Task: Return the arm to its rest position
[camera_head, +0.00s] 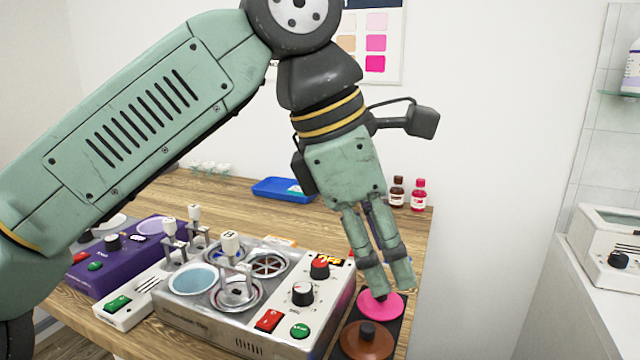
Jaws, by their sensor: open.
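My arm (140,110) is green and reaches from the left edge, up over the wooden table, then bends down at a black joint. My gripper (389,288) points down at the table's right part. Its two green fingers are open, with a narrow gap between them and nothing seen in it. The fingertips are just above or beside a pink round lid (381,306) with a black knob, partly covering it from view. Whether they touch it I cannot tell.
A grey-and-white machine (205,320) with knobs and buttons stands left of my gripper. A purple device (122,270) is farther left. A brown lid (367,342) lies in front of the pink one. Two small bottles (397,193) and a blue tray (283,190) stand behind.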

